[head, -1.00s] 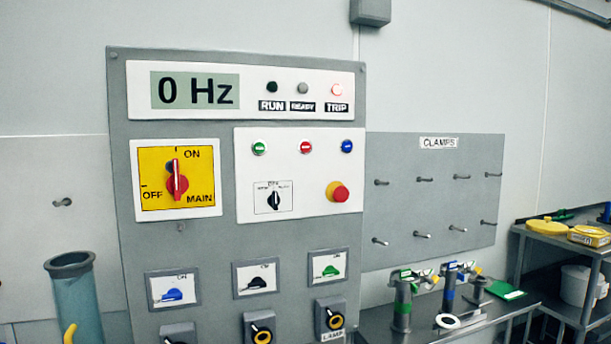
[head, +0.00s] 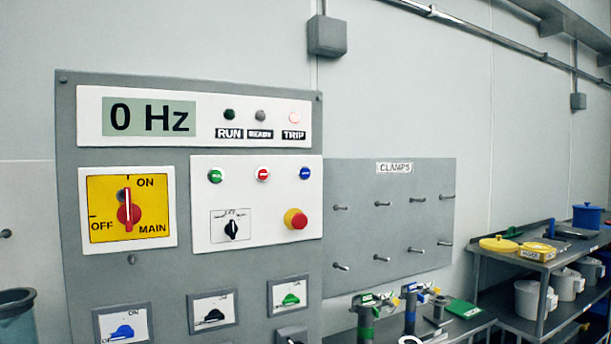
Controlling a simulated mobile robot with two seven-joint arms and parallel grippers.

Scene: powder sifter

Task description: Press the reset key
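A grey control panel (head: 75,120) fills the left of the head view. Its display (head: 150,117) reads 0 Hz. The TRIP lamp (head: 294,118) glows pale red; the RUN lamp (head: 229,115) and READY lamp (head: 260,116) look dark. Below are a green button (head: 215,176), a red button (head: 263,174) and a blue button (head: 305,173); no reset wording is legible on them. A red emergency knob (head: 296,219) sits below the blue button. The red main switch (head: 129,212) points up to ON. Neither of my grippers is in view.
A clamps board (head: 440,180) with several empty-looking pegs hangs right of the panel. Metal tables hold clamps (head: 411,305), a yellow lid (head: 498,244) and a blue pot (head: 586,216). A grey box (head: 327,36) is on the wall above.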

